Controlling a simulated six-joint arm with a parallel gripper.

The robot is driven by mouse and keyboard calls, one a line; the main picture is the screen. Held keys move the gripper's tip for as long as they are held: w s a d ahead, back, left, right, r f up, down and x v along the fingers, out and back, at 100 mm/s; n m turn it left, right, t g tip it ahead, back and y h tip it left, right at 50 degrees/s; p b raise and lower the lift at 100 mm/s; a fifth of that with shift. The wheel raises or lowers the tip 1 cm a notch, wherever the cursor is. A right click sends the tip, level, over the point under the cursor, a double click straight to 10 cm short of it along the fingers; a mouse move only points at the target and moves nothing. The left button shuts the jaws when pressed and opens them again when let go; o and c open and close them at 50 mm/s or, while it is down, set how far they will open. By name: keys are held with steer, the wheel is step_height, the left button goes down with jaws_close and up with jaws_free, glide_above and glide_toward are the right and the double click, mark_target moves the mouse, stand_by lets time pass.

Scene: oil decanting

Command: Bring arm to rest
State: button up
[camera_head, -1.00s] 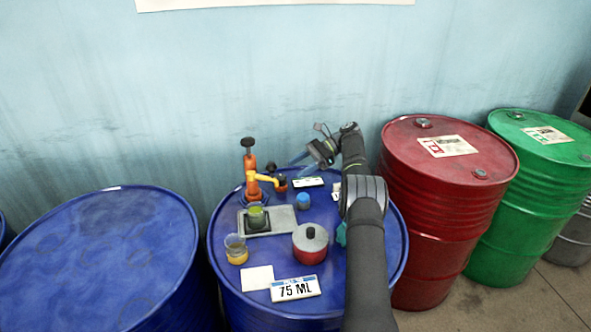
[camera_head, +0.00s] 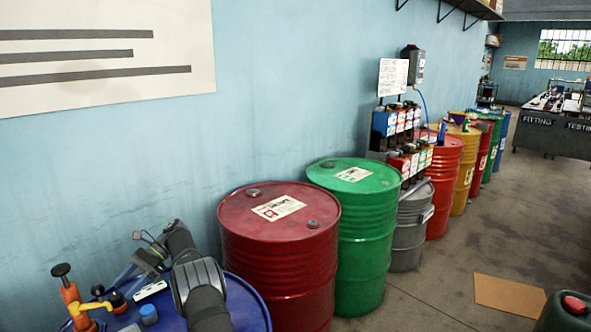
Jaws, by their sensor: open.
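My arm rises from the bottom left of the head view and bends over the blue drum (camera_head: 250,307). My gripper (camera_head: 128,274) is at the arm's far end, pointing left, with its jaws apart and nothing seen between them. It is close to the orange hand pump (camera_head: 72,300) with its black knob and yellow spout. The gripper's exact height above the drum top is hard to tell. A small blue cap-like object (camera_head: 148,314) stands on the drum top in front of the gripper.
A white label card (camera_head: 150,290) lies by the gripper. A red drum (camera_head: 280,250) and a green drum (camera_head: 355,225) stand to the right, then a grey bin (camera_head: 409,232) and more drums along the wall.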

mark_target(120, 293)
steer(key=x, duration=0.4)
steer(key=shift+s+a+f, duration=0.15)
steer(key=shift+s, duration=0.15)
steer(key=shift+w, duration=0.1)
